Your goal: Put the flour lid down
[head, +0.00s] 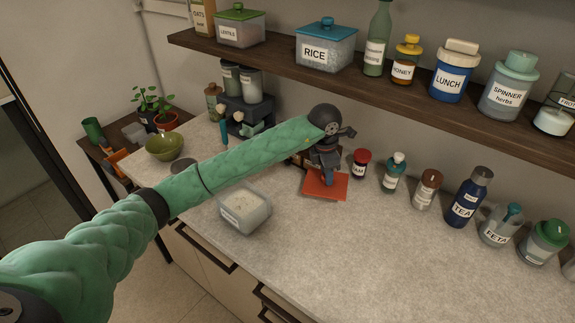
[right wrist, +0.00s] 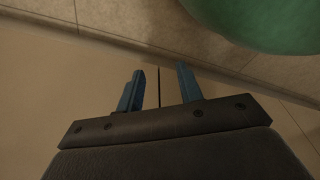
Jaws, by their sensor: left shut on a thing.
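The flour lid (head: 336,188) looks like a flat orange-red square near the middle of the counter in the head view. My left gripper (head: 326,180) points down from above and is shut on the lid's top. I cannot tell whether the lid touches the counter or hovers just above it. An open tub (head: 259,217) of white powder, likely the flour, stands left of the lid and has no cover. My right gripper (right wrist: 163,88) shows in the right wrist view with its blue fingers apart and empty, over the floor.
A row of jars, from a small red-capped jar (head: 360,163) to a blue TEA bottle (head: 464,204) and beyond, lines the back right. A dark machine (head: 246,117) and a green bowl (head: 165,147) stand at the back left. A shelf (head: 400,88) overhangs. The front right counter is clear.

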